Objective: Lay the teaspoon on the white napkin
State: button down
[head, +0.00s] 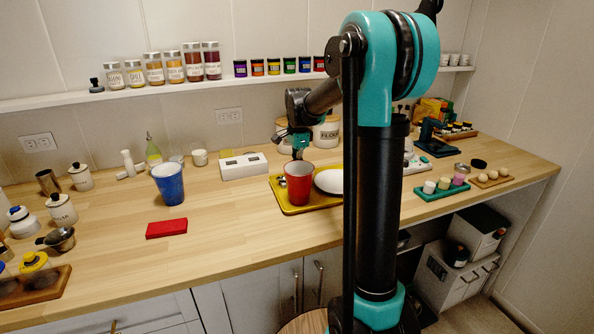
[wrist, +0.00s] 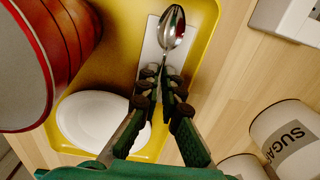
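The teaspoon (wrist: 174,27) is silver, its bowl pointing away from my gripper. My gripper (wrist: 162,76) has its fingertips drawn close together on either side of the spoon's handle and appears shut on it. The white napkin (wrist: 150,62) is a narrow strip on the yellow tray (wrist: 118,38), below and beside the spoon. I cannot tell whether the spoon touches it. In the head view my gripper (head: 299,153) is low over the back of the tray (head: 297,209), its tips partly hidden behind the red cup.
The red cup (head: 299,186) and a white plate (head: 330,181) are on the tray, close to my gripper. The sugar jar (wrist: 287,135) and a white box (head: 243,167) stand nearby. A blue cup (head: 169,184) and red block (head: 166,228) are left, with bare counter between.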

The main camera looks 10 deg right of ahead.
jog(key=c, duration=1.7)
grip_release()
jog(key=r, duration=1.2)
jog(key=shift+s+d+r, duration=0.1)
jog(key=shift+s, duration=0.1)
